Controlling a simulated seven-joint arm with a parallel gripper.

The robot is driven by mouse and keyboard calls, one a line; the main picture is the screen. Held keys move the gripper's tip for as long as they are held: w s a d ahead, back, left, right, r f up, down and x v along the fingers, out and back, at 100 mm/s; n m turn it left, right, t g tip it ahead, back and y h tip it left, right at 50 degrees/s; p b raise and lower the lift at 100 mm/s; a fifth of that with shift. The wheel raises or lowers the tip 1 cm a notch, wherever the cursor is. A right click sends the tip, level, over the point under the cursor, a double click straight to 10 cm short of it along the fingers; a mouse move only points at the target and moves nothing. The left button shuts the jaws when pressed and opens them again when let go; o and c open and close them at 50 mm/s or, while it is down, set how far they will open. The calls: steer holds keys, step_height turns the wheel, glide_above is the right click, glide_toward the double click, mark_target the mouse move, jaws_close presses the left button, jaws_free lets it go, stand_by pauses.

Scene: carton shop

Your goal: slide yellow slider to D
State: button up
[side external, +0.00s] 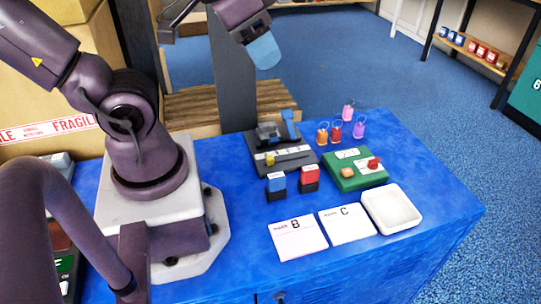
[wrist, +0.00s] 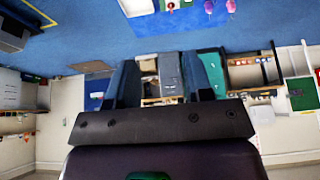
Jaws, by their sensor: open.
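The yellow slider (side external: 270,159) sits at the left part of a slot on a dark grey panel box (side external: 300,163). The box has pale label strips along the slot; their letters are too small to read. A blue lever and a grey block stand at the back of the box. My gripper (side external: 265,54) is high above and behind the box in the side view, apart from it and empty. In the wrist view my gripper (wrist: 165,82) shows two dark fingers spread apart with nothing between them. The slider cannot be made out there.
A green box (side external: 341,182) with red and orange knobs stands right of the panel. Blue (side external: 276,186) and red (side external: 309,179) stamps stand in front. Cards B (side external: 298,245) and C (side external: 347,228), a white tray (side external: 391,209) and several keyrings (side external: 335,131) lie around.

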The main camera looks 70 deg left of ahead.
steer(key=w+a+f+n+g, duration=0.25)
steer(key=a+f+g, duration=0.35)
steer(key=f, duration=0.5)
steer(key=m, duration=0.3)
glide_above(271, 157)
step_height(271, 157, down, 9)
steer(key=shift+t, duration=0.3)
step_height(271, 157, down, 13)
steer(key=shift+s, duration=0.15)
jaws_close()
